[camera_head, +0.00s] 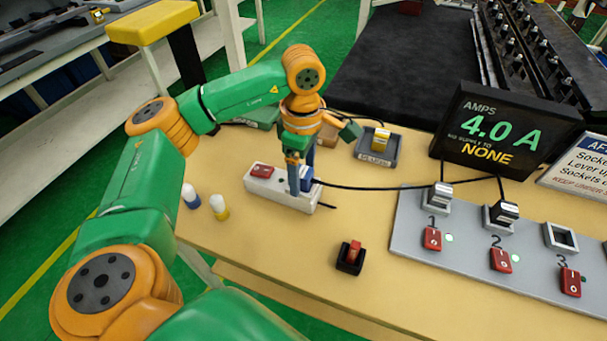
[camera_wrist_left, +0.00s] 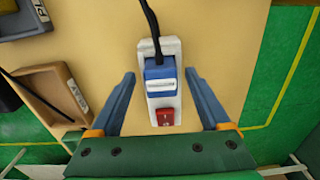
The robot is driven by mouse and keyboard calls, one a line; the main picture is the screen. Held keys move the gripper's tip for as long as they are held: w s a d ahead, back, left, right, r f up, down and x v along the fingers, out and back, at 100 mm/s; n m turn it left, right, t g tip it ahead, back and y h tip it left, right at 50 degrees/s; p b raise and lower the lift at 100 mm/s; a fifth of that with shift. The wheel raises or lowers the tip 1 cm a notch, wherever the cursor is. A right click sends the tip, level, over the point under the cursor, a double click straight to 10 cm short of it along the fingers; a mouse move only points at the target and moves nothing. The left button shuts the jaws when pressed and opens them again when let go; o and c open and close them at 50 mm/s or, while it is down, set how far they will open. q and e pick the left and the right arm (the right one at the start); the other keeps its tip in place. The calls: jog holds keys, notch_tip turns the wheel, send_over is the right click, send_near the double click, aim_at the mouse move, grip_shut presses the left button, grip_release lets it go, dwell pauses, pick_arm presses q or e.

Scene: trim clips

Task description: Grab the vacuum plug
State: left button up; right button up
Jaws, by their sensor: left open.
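A blue plug (camera_head: 307,177) with a black cable sits in a white power strip (camera_head: 277,187) on the tan table. In the left wrist view the blue plug (camera_wrist_left: 160,78) is in the strip, beyond a red switch (camera_wrist_left: 165,116). My left gripper (camera_head: 300,187) is over the strip and open, partly hiding the plug in the head view. In the left wrist view its fingers (camera_wrist_left: 160,77) lie on either side of the plug, with a gap each side. I cannot tell their exact height. No label on the plug is readable. My right gripper is not in view.
A grey panel (camera_head: 465,250) at right has several red switches and two plugs in its sockets. A screen (camera_head: 503,135) reads 4.0 A. A grey tray (camera_head: 366,160) holds a yellow plug. A red switch (camera_head: 351,256) and two small bottles (camera_head: 219,207) stand nearby.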

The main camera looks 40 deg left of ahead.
pick_arm(q)
jog(key=shift+s, duration=0.1)
jog(key=c, duration=0.4)
grip_shut()
jog(key=shift+r, duration=0.1)
